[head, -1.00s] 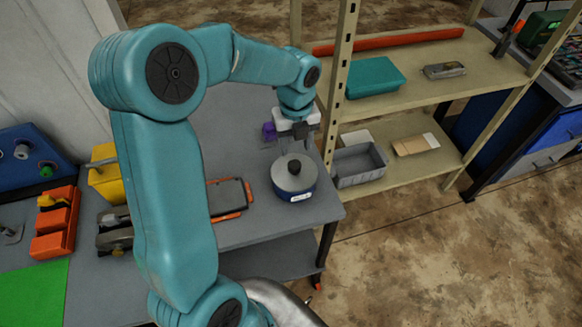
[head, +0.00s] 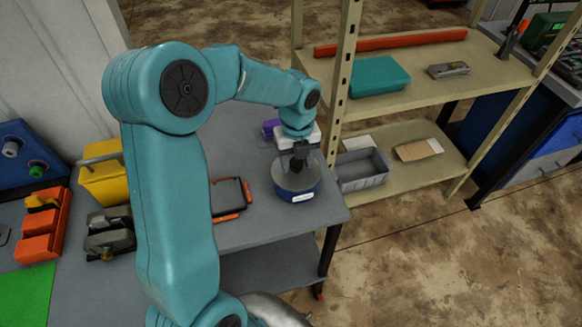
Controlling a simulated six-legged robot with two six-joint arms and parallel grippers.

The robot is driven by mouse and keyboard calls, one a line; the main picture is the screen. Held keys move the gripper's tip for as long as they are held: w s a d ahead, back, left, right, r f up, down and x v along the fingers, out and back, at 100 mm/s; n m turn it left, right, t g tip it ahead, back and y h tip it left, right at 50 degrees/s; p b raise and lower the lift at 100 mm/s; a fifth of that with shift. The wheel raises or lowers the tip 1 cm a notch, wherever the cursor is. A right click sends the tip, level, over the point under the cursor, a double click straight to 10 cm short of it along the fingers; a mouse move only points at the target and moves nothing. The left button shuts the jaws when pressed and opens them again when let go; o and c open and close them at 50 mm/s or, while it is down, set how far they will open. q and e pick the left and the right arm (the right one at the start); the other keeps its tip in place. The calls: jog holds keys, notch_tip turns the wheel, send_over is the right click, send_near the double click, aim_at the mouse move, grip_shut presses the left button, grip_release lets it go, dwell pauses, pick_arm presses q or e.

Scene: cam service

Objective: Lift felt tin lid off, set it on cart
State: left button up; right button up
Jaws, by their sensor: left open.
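The felt tin (head: 297,193) is a round blue tin with a white label, standing on the grey cart top near its right edge. Its grey lid (head: 288,181) sits on it, and the lid's dark knob is mostly hidden by my gripper. My left gripper (head: 297,163) points down right over the lid, open, with its fingers at the knob. I cannot tell whether the fingers touch it. My right gripper is not in view.
Bare grey cart top (head: 255,225) lies in front and left of the tin. A black-and-orange tray (head: 230,197) lies to the left. A beige shelf rack (head: 480,70) with a grey bin (head: 362,168) stands close on the right. A purple object (head: 269,129) lies behind.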

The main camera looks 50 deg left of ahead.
pick_arm(q)
jog(key=shift+w, duration=0.15)
jog(key=shift+a, duration=0.1)
dwell(0.3)
jog(key=shift+f, duration=0.1)
grip_shut()
